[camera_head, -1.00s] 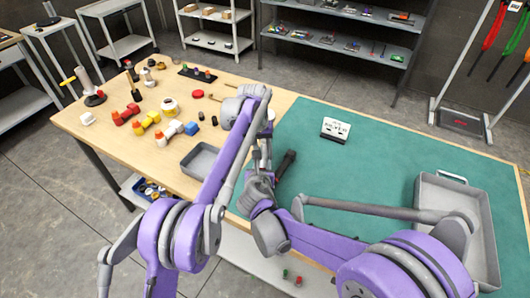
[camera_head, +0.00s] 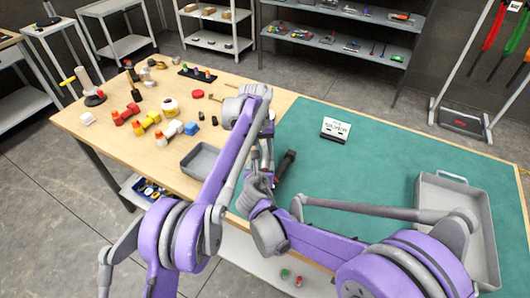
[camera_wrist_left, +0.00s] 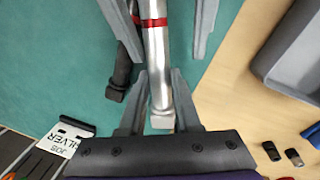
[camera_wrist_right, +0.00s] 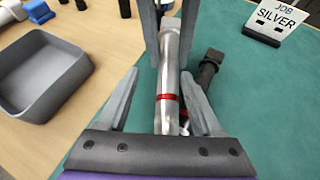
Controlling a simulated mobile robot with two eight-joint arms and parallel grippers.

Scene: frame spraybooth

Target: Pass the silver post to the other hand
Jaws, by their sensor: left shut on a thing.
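The silver post (camera_wrist_left: 157,60) has a red band. In the left wrist view its square end lies between the fingers of my left gripper (camera_wrist_left: 158,108), which is shut on it. My right gripper (camera_wrist_right: 160,100) is open, with its fingers on either side of the post's other part. In the right wrist view a gap shows between its left finger and the post (camera_wrist_right: 168,70); the right finger is closer. In the head view both grippers meet over the mat's left edge, where the arms mostly hide the post.
A dark grey post (camera_head: 287,163) lies on the green mat (camera_head: 370,165) beside the grippers. A sign reading JOB SILVER (camera_head: 335,130) stands behind. A grey tray (camera_head: 202,158) is at left, a larger one (camera_head: 425,195) at right. Several coloured parts cover the wooden left side. The mat's middle is clear.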

